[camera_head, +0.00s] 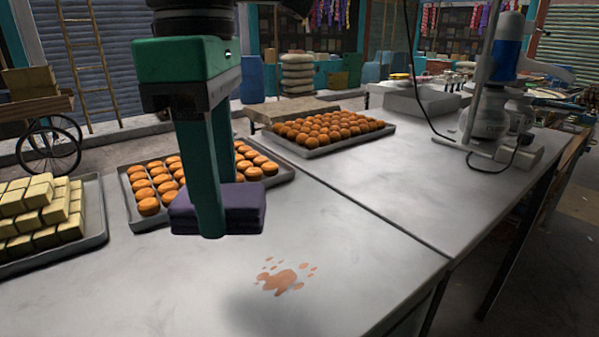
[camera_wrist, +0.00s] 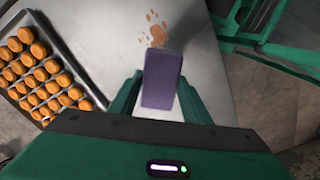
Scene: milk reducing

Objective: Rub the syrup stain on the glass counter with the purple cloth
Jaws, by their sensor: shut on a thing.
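The purple cloth (camera_head: 248,207) is a folded, block-like pad. My gripper (camera_head: 215,225) is shut on it, with the green fingers on either side; the cloth also shows between the fingers in the wrist view (camera_wrist: 162,80). The cloth appears held above the counter, though its exact height is hard to tell. The orange-brown syrup stain (camera_head: 282,281) is a splotch with several small drops on the pale counter (camera_head: 360,265), to the right of and nearer than the cloth. In the wrist view the stain (camera_wrist: 156,32) lies just beyond the cloth's far end, partly covered by it.
A tray of round orange sweets (camera_head: 148,206) is just behind and left of the cloth. A tray of yellow blocks (camera_head: 40,262) is at far left, another sweets tray (camera_head: 313,152) at the back. A blue-and-silver machine (camera_head: 492,115) stands right. Counter around the stain is clear.

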